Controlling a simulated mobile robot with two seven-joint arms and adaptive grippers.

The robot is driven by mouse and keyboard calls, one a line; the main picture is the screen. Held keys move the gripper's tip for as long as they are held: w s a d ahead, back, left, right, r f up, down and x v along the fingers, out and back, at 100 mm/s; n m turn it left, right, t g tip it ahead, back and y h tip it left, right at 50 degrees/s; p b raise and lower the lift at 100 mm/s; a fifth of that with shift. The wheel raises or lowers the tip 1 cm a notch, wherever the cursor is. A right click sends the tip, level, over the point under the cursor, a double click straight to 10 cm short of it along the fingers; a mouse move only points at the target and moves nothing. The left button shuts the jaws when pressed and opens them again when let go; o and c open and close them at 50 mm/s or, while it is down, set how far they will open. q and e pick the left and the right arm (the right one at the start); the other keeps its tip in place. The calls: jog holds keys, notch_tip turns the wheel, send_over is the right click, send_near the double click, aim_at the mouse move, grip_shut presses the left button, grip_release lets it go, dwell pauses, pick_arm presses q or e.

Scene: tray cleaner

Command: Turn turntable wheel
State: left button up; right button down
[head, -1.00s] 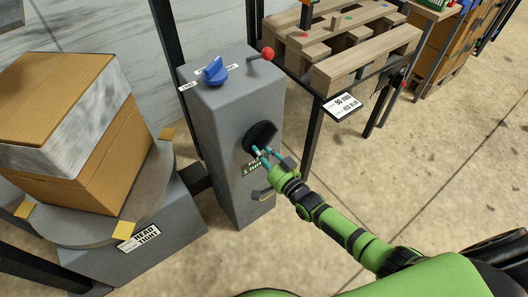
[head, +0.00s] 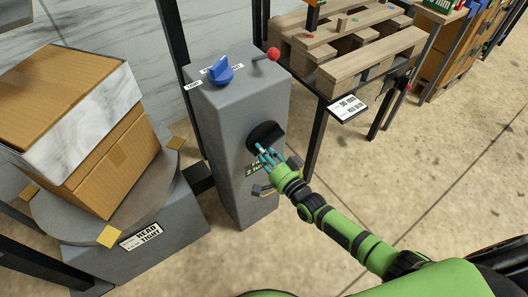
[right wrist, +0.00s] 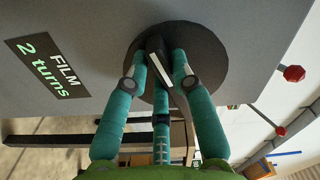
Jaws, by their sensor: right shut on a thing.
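The wheel is a dark round disc (head: 266,134) on the front of a grey cabinet (head: 232,150). It also shows in the right wrist view (right wrist: 208,52), with a dark grip bar (right wrist: 156,62) across it. My right gripper (head: 266,156) is at the lower part of the disc. Its teal fingers (right wrist: 160,72) close around the grip bar. The label beside the wheel (right wrist: 46,67) reads "FILM 2 turns". The turntable (head: 60,226) carries a brown carton (head: 105,165) with a pale film band around its upper part. My left gripper is out of view.
A blue knob (head: 220,71) and a red-tipped lever (head: 273,54) sit on the cabinet top. A wooden pallet (head: 365,60) stands on a dark frame behind right. The floor to the right is open.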

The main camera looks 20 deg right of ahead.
jog(key=shift+d+f, duration=0.1)
jog(key=shift+d, duration=0.1)
jog(key=c, duration=1.1)
grip_release()
jog(key=shift+w, duration=0.1)
jog(key=v, duration=1.2)
